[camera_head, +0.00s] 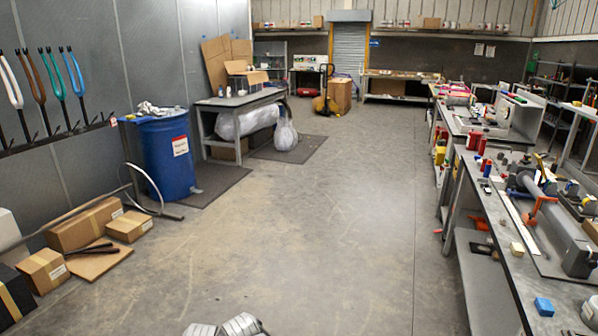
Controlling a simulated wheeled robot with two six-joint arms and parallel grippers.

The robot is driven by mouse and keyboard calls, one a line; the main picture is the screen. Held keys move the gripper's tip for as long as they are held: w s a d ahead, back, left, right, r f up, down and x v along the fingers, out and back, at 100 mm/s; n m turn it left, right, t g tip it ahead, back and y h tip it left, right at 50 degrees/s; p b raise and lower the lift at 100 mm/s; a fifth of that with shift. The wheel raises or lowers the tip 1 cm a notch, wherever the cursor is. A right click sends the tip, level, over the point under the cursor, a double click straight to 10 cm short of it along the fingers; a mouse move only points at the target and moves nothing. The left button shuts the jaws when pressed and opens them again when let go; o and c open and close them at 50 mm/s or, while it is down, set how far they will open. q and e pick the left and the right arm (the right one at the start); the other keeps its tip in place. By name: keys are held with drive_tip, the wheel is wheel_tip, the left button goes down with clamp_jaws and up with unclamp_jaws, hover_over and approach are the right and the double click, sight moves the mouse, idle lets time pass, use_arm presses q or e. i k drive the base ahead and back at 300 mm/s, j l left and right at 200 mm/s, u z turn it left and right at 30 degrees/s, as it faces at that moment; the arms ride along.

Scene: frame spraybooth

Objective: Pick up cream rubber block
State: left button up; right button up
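A small cream block (517,249), which looks like the cream rubber block, sits on the grey top of the long workbench (505,272) at the right. It is near the bench's left edge, beyond a blue block (544,307). Nothing is touching it. Neither of my grippers can be made out. Only some silver parts, possibly mine, show at the bottom edge of the picture, well to the left of the bench.
Orange clamps (538,209) and a grey pipe (562,224) lie on the bench beyond the block. The concrete floor (300,225) in the middle is clear. Cardboard boxes (86,224) and a blue barrel (168,157) stand along the left.

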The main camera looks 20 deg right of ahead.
sight(517, 249)
drive_tip(key=i+l+z, duration=0.15)
drive_tip(key=z, duration=0.25)
drive_tip(key=i+z, duration=0.8)
drive_tip(key=i+j+z, duration=0.15)
drive_tip(key=z, duration=0.25)
drive_tip(key=i+j+z, duration=0.2)
drive_tip(key=z, duration=0.2)
drive_tip(key=i+j+z, duration=0.2)
drive_tip(key=z, duration=0.25)
drive_tip(key=i+j+z, duration=0.6)
drive_tip(key=j+z, duration=0.3)
drive_tip(key=i+j+z, duration=0.15)
drive_tip(key=j+z, duration=0.3)
drive_tip(key=i+l, duration=0.05)
drive_tip(key=l, duration=0.05)
